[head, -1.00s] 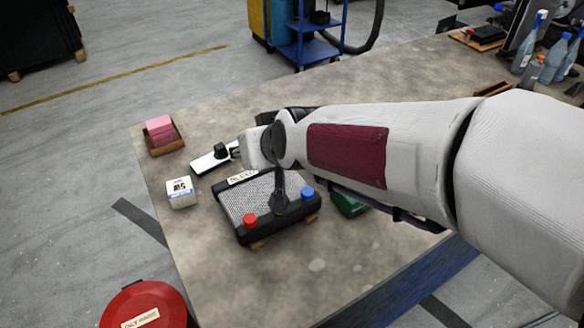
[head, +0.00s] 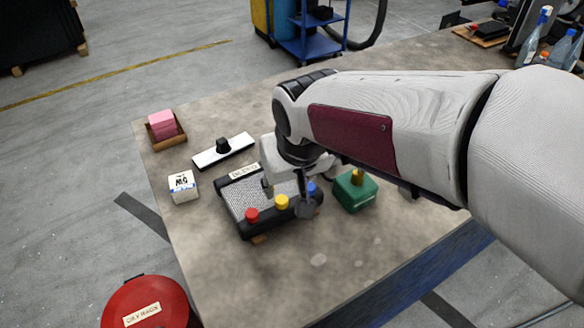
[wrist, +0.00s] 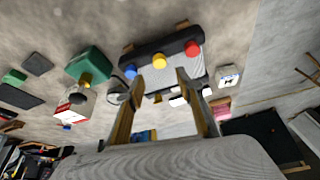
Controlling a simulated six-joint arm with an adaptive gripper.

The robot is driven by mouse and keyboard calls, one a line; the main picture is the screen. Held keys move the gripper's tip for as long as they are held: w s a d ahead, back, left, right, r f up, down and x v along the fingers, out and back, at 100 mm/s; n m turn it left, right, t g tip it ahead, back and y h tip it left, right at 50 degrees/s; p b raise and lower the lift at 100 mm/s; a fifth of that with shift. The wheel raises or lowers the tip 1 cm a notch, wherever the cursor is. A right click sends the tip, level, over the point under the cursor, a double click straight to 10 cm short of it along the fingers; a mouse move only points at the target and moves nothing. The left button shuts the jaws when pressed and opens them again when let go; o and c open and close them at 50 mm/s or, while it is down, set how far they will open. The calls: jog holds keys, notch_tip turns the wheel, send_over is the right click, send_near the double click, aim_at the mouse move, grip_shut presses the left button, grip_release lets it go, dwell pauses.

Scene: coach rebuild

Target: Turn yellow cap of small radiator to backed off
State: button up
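The small radiator (head: 236,203) lies on the table with a grey mesh core and a black front bar. A red cap (head: 252,215), a yellow cap (head: 281,202) and a blue cap (head: 312,188) stand along that bar. In the wrist view the yellow cap (wrist: 159,61) is in the middle, just beyond my fingertips and apart from them. My gripper (wrist: 158,82) is open and empty, its two fingers spread on either side of the line to the yellow cap. In the head view my gripper (head: 306,208) is close by the blue cap, partly covering it.
A green box (head: 352,197) with a yellow top piece stands just right of the radiator. A white box (head: 183,187), a white strip with a black knob (head: 223,150) and pink blocks (head: 161,123) lie to the left. The front table area is clear.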

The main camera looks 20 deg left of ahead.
aim_at(281, 198)
jog(key=shift+x, duration=3.9)
grip_shut()
